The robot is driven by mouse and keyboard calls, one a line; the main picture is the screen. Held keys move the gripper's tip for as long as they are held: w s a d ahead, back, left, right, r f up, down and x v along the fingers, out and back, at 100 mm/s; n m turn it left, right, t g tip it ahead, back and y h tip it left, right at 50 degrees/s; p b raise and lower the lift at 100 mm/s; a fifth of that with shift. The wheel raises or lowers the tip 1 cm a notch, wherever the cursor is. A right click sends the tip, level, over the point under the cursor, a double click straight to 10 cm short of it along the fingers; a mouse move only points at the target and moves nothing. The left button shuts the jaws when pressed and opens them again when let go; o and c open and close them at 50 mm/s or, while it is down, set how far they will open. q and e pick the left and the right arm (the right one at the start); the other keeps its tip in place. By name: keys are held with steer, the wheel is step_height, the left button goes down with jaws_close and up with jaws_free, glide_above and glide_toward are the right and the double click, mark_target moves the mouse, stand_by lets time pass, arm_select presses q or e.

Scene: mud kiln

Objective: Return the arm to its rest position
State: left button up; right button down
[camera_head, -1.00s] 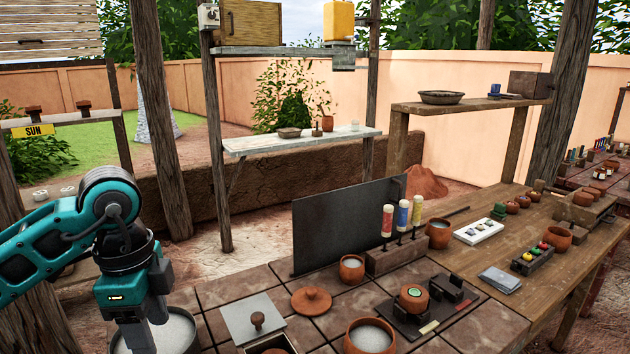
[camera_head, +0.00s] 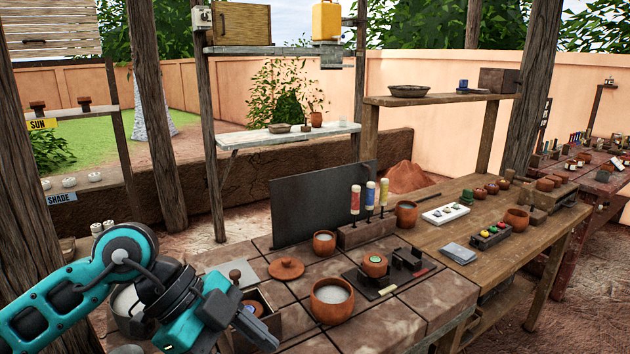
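My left arm (camera_head: 130,265), teal and black, comes in from the lower left. Its gripper (camera_head: 256,332) points down and to the right, in front of the tiled bench's near left part. It overlaps an open box (camera_head: 268,301) in the picture. I see nothing held, but the fingers are seen too edge-on to tell how far apart they are. My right arm and gripper are not in view.
Near the arm are a pot of pale material (camera_head: 124,298), a grey knobbed lid (camera_head: 221,271), a clay lid (camera_head: 286,269) and a clay bowl (camera_head: 332,301). A dark upright panel (camera_head: 315,205) stands behind. A wooden post (camera_head: 160,120) rises behind the arm.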

arm_select(q)
steer(key=s+d+r+m+h, duration=0.2)
steer(key=s+d+r+h, duration=0.1)
steer(key=d+r+h, duration=0.3)
step_height(320, 180, up, 7)
steer(key=w+d+n+t+h, duration=0.2)
steer(key=n+t+h, duration=0.1)
steer(key=t+h, duration=0.3)
steer(key=w+a+f+n+t+y, duration=0.3)
steer(key=a+n+t+y, duration=0.4)
steer(key=n+t+y, duration=0.15)
steer(key=w+a+f+n+t+y, duration=0.35)
steer(key=a+n+t+y, duration=0.35)
steer(key=n, duration=0.3)
steer(key=s+a+f+n+g+y, duration=0.25)
steer(key=a+f+g+y, duration=0.25)
steer(key=f, duration=0.4)
steer(key=s+a+f+m+g, duration=0.1)
steer(key=s+f+m+g, duration=0.1)
steer(key=s+f+g, duration=1.3)
steer(key=w+d+f+t+h+b, duration=0.1)
steer(key=f+t+b, duration=0.1)
steer(key=f+t, duration=0.3)
steer(key=w+d+f+t+h+b, duration=0.1)
steer(key=w+f+t+b, duration=0.1)
steer(key=f+t, duration=0.3)
step_height(320, 180, down, 5)
steer(key=shift+w+d+r+m+b, duration=0.15)
steer(key=shift+w+d+m+b, duration=0.15)
steer(key=shift+m, duration=0.1)
